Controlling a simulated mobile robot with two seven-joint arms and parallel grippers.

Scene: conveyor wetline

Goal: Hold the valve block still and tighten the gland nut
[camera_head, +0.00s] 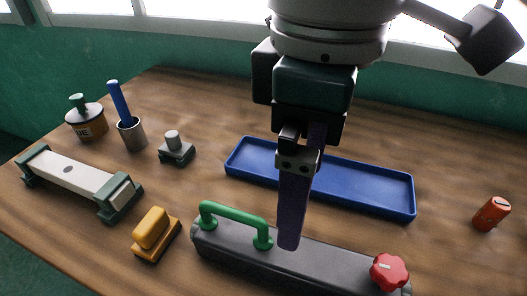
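No part is labelled as the valve block. The likeliest is a long dark grey block (325,262) at the front, with a green handle (235,218) on top. A red lobed knob (389,271) sits at its right end and may be the gland nut. One gripper (289,244), seemingly my right, hangs from the top centre, pointing down. A long purple strip below its metal bracket appears over the block's middle. I cannot tell whether the strip is a finger or a held tool, or whether it touches the block. My other gripper is out of view.
A blue tray (385,203) lies behind the gripper. To the left are a yellow block (155,232), a white bar with green ends (78,182), a small grey block (176,153), a cup (132,135) with a blue stick, and a lidded pot (88,122).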

